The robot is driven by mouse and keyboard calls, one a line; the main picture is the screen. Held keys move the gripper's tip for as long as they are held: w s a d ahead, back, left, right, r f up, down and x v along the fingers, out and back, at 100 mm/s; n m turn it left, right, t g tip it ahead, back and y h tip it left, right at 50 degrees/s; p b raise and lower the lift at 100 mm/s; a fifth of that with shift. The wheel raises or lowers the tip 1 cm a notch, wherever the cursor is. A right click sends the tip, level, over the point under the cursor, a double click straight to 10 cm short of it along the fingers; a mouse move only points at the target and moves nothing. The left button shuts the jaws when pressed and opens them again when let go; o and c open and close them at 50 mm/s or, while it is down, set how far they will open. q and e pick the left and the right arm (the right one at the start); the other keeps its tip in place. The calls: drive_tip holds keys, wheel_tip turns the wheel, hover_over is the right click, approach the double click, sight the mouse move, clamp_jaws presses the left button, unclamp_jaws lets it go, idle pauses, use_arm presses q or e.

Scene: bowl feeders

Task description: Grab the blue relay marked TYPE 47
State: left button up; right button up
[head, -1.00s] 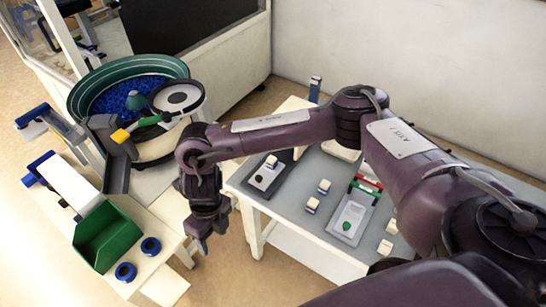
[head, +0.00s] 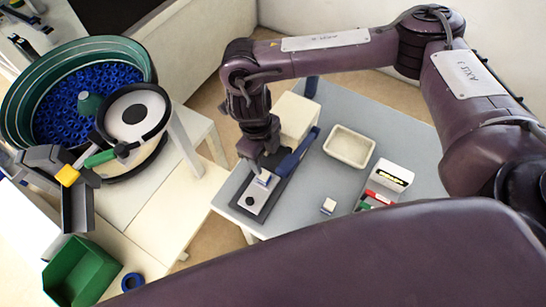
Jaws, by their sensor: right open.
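My right gripper (head: 262,165) points down, open, over the dark fixture (head: 238,206) at the left of the grey table. A small white-and-blue block (head: 263,179), which looks like a relay, sits on the fixture's pale plate, right under the fingertips. I cannot tell whether the fingers straddle it or are just above it. Another small white block with a blue side (head: 328,205) stands on the table to the right, apart from the gripper. No TYPE 47 marking is readable on either. My left gripper is not in view.
A blue bar or lever (head: 299,150) lies close beside the right gripper. A cream tray (head: 349,147), a white box (head: 391,175) and red and green items (head: 373,200) are on the grey table (head: 400,130). A bowl feeder (head: 22,103) and green bin (head: 80,272) stand left. My arm hides the table's front.

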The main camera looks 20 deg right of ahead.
sight(264, 175)
drive_tip(key=shift+f, duration=0.4)
drive_tip(key=shift+s+a+f, duration=0.15)
drive_tip(key=shift+s+f, duration=0.15)
drive_tip(key=shift+f, duration=0.2)
drive_tip(key=shift+s+a+f, duration=0.1)
drive_tip(key=shift+s+f, duration=0.15)
drive_tip(key=shift+f, duration=0.25)
wheel_tip(264, 175, down, 4)
drive_tip(key=shift+a+r, duration=0.15)
drive_tip(key=shift+r, duration=0.05)
drive_tip(key=shift+f, duration=0.55)
drive_tip(key=shift+c, duration=1.4)
clamp_jaws()
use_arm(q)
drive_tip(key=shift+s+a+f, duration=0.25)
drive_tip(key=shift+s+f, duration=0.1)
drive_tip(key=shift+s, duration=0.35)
use_arm(e)
drive_tip(key=shift+r, duration=0.15)
